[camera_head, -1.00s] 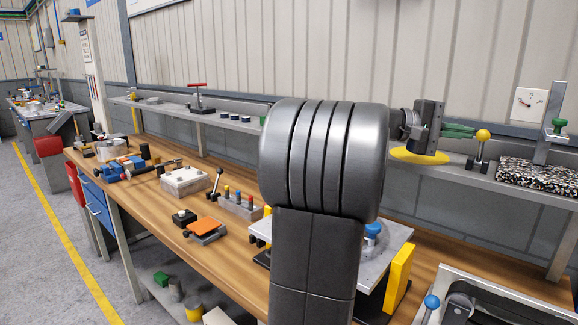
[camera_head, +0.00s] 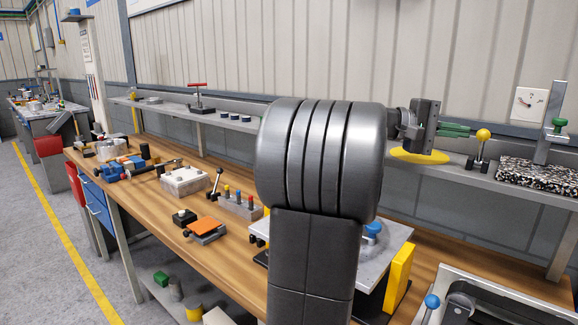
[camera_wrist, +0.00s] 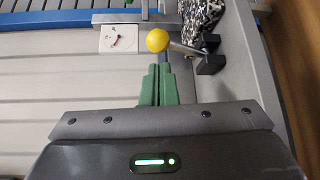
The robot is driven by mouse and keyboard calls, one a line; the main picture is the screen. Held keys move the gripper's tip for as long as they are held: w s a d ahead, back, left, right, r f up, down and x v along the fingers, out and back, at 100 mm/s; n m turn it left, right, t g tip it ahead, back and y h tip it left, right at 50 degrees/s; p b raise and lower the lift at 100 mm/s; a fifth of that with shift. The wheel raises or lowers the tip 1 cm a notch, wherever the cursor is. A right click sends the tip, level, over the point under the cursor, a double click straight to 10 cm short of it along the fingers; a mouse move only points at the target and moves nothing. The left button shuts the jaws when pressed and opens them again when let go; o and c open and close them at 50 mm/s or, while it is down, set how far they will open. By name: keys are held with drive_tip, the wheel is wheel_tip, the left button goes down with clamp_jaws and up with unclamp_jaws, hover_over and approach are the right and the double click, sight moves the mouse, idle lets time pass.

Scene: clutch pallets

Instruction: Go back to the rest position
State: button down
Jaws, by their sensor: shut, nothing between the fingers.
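My gripper (camera_wrist: 159,70) shows in the wrist view with its two green fingers side by side and shut, nothing between them. In the head view my gripper (camera_head: 472,131) is held out to the right, in front of the wall and above the back shelf. Its fingers point right, towards a yellow ball knob (camera_head: 483,135) on a lever. The knob also appears just beyond the fingertips in the wrist view (camera_wrist: 157,40); I cannot tell the exact gap. My large grey arm link fills the middle of the head view and hides part of the bench.
The wooden bench (camera_head: 150,222) carries a grey block (camera_head: 184,182), an orange-topped plate (camera_head: 205,227) and a pegged block (camera_head: 240,207). A yellow disc (camera_head: 420,155) is under my gripper. A speckled slab (camera_head: 538,175) lies on the shelf (camera_head: 520,195) at right.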

drive_tip(key=a+r, duration=0.1)
drive_tip(key=a, duration=1)
drive_tip(key=d, duration=0.9)
drive_tip(key=d+f, duration=0.1)
drive_tip(key=d, duration=0.4)
drive_tip(key=shift+s+d+p, duration=0.1)
drive_tip(key=shift+s+p, duration=0.05)
drive_tip(key=shift+p, duration=0.15)
drive_tip(key=p, duration=0.3)
drive_tip(key=shift+w+r+n+y, duration=0.25)
drive_tip(key=shift+w+n+y, duration=0.05)
drive_tip(key=p, duration=0.3)
drive_tip(key=shift+w+d+n+y, duration=0.2)
drive_tip(key=shift+w+n+y, duration=0.05)
drive_tip(key=shift+n+y, duration=0.15)
drive_tip(key=shift+w+d+g+p, duration=0.15)
drive_tip(key=shift+g+p, duration=0.15)
drive_tip(key=shift+p, duration=0.75)
